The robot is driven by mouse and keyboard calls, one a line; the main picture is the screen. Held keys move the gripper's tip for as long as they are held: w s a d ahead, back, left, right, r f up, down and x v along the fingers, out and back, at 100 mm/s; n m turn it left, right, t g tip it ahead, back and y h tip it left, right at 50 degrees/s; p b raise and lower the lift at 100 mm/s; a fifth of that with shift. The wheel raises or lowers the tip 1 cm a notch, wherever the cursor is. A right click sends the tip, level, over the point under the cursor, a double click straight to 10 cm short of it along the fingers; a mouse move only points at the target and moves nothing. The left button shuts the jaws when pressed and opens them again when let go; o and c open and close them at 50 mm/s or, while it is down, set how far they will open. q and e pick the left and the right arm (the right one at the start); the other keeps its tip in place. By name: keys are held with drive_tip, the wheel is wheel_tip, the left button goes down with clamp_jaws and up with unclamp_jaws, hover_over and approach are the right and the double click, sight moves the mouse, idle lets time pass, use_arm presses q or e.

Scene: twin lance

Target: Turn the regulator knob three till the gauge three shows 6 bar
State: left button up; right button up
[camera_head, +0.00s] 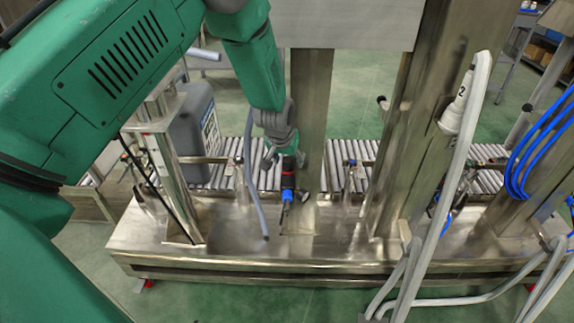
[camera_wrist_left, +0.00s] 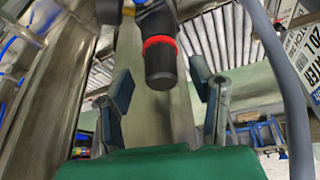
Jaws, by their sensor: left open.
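The regulator knob (camera_wrist_left: 162,62) is a black cylinder with a red ring, seen in the left wrist view at the top middle. In the head view the knob (camera_head: 288,164) sits above a blue regulator body (camera_head: 287,194) in front of a steel post. My left gripper (camera_head: 284,158) is at the knob. In the left wrist view my left gripper (camera_wrist_left: 161,85) is open, with one finger on each side of the knob's end and gaps between. A small dark round part, perhaps the gauge, is beside the regulator; no reading is legible. My right gripper is not in view.
A grey hose (camera_head: 252,180) hangs left of the regulator; it also shows in the wrist view (camera_wrist_left: 288,90). Steel posts stand on the metal base (camera_head: 220,240). A roller conveyor (camera_head: 265,179) and a grey canister (camera_head: 190,125) are behind. White hoses (camera_head: 440,200) and blue hoses are at right.

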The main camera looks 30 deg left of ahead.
use_arm(q)
drive_tip(key=shift+w+f, duration=0.25)
drive_tip(key=shift+f, duration=0.3)
drive_tip(key=shift+a+f, duration=0.1)
drive_tip(key=shift+a, duration=0.1)
drive_tip(key=shift+a, duration=0.1)
